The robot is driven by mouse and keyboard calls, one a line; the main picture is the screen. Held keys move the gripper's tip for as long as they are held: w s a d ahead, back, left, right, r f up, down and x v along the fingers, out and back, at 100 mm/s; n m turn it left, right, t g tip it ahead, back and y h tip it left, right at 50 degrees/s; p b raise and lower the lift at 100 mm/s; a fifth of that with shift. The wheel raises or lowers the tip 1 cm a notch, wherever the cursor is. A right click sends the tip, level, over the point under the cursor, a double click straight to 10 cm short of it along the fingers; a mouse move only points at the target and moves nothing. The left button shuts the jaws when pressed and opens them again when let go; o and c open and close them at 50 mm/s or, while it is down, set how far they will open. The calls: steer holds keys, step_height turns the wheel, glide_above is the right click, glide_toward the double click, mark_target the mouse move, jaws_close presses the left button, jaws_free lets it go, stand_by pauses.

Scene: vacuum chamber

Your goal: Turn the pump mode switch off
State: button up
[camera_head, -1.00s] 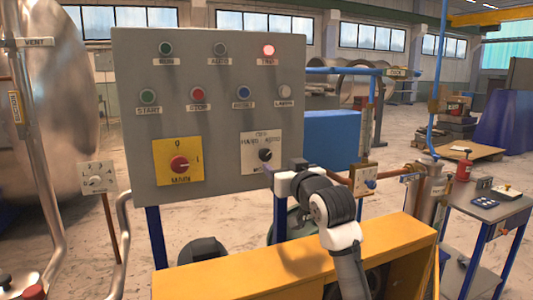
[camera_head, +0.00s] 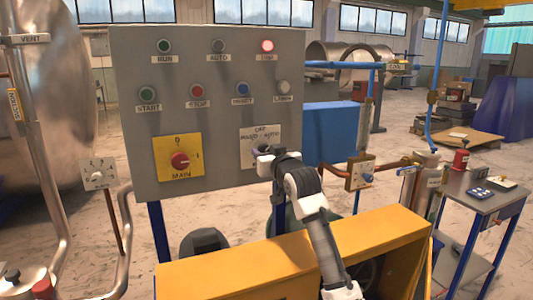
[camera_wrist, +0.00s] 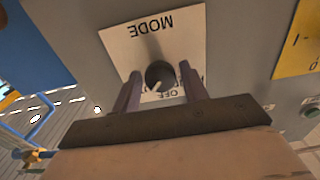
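The pump mode switch is a black round knob (camera_wrist: 158,74) on a white plate (camera_wrist: 122,42) marked MODE and OFF, upside down in the wrist view. A pale mark on the knob points down and slightly left there, a little left of the OFF lettering. My gripper (camera_wrist: 160,72) is open, one finger on each side of the knob, with visible gaps. I cannot tell how deep the fingertips reach. In the head view my gripper (camera_head: 266,153) hides the knob; the plate (camera_head: 260,133) shows OFF and HAND-AUTO lettering above it.
A yellow cabinet (camera_head: 235,275) stands below. A small valve box (camera_head: 361,173) is right of my arm.

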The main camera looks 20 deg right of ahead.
steer(key=c, duration=0.6)
steer(key=shift+c, duration=0.2)
steer(key=shift+f+n+b, duration=0.1)
steer(key=shift+n+b, duration=0.3)
steer(key=shift+b, duration=0.05)
steer(key=n+b, duration=0.5)
steer(key=n, duration=0.3)
steer(key=shift+d, duration=0.1)
steer(key=o, duration=0.9)
steer(key=shift+o, duration=0.2)
